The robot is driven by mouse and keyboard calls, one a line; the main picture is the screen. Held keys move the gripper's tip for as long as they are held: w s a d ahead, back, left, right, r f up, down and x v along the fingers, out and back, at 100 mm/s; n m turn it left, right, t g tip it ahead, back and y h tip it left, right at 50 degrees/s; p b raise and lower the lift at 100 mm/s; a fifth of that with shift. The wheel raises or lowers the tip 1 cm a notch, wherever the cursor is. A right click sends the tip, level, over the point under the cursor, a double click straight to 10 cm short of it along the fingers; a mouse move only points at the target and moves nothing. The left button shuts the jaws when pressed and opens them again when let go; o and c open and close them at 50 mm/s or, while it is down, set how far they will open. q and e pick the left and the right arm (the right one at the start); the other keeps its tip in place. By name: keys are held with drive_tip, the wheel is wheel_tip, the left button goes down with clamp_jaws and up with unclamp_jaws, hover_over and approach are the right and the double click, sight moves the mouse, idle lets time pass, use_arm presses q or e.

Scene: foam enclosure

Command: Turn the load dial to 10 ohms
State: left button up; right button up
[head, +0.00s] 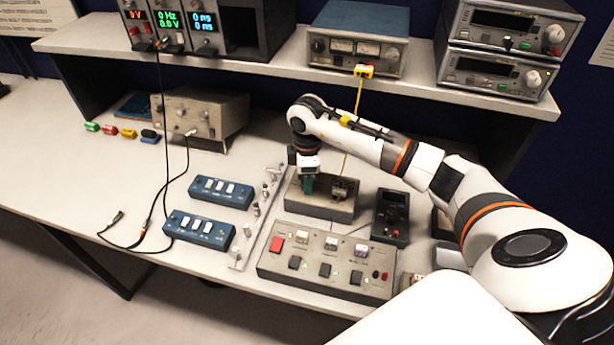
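My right gripper (308,187) points down over the left part of a small grey box (322,207) on the bench. Dark green parts show at its tip, at or just above the box top. The gripper hides whatever lies under it, and I cannot tell whether its fingers are open or closed on anything. No dial marked in ohms can be read in this view; the load dial may be hidden by the gripper. My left gripper is not in view.
A grey switch panel (325,283) with a red button stands in front of the box. A black handheld meter (390,216) is close on the right. A metal strip with knobs (257,215) and blue switch boxes (220,191) lie left. Instruments fill the shelf (285,70) above.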

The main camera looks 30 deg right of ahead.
wheel_tip(320, 180, up, 12)
drive_tip(key=b, duration=0.3)
drive_tip(key=shift+s, duration=0.15)
drive_tip(key=shift+a+f, duration=0.15)
idle(0.5)
